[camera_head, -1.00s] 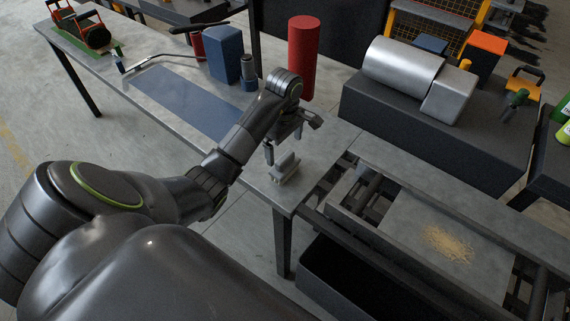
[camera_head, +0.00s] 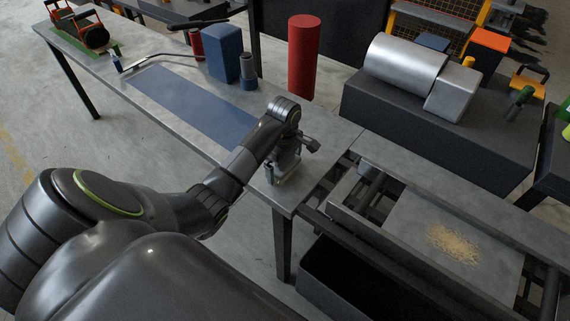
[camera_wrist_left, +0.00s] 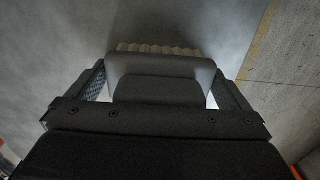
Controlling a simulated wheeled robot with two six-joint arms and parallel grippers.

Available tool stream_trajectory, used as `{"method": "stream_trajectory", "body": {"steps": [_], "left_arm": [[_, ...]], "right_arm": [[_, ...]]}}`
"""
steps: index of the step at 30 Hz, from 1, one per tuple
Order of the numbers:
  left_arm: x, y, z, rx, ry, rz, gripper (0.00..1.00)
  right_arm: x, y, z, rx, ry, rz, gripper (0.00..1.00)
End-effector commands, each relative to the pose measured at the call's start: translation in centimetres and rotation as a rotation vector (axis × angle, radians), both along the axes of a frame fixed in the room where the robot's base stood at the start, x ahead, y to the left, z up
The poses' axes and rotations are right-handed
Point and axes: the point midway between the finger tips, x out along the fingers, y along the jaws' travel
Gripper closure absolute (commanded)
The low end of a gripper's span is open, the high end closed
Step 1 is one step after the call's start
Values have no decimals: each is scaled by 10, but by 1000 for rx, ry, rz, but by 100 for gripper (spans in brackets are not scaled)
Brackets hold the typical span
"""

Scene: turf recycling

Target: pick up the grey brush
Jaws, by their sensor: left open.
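The grey brush (camera_head: 284,175) is on the near right corner of the long metal table, largely covered by my left gripper in the head view. In the left wrist view the brush (camera_wrist_left: 160,66) has a grey body and a pale ridged edge along its far side. My left gripper (camera_head: 282,172) is down over the brush. In the wrist view its two fingers (camera_wrist_left: 162,90) are open, one on each side of the brush. Whether they touch it, I cannot tell. My right gripper is in neither view.
At right is a frame with a tray (camera_head: 405,225) holding pale shavings (camera_head: 452,243). A dark bin (camera_head: 340,285) stands below.

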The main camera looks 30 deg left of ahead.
Motion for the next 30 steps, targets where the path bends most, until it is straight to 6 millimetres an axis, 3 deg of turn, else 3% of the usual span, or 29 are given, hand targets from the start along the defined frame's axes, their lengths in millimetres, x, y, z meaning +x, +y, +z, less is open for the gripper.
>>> {"method": "stream_trajectory", "body": {"steps": [3, 11, 20, 23, 28, 30], "left_arm": [[0, 0, 0, 0, 0, 0, 0], [0, 0, 0, 0, 0, 0, 34], [1, 0, 5, 1, -2, -1, 35], [2, 0, 17, 1, -6, -2, 35], [2, 1, 55, 3, -9, -2, 35], [0, 0, 69, 0, -1, 0, 35]], "right_arm": [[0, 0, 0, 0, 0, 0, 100], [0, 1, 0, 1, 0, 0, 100], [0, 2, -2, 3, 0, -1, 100], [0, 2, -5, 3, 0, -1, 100], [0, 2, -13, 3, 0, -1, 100], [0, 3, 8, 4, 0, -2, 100]]}}
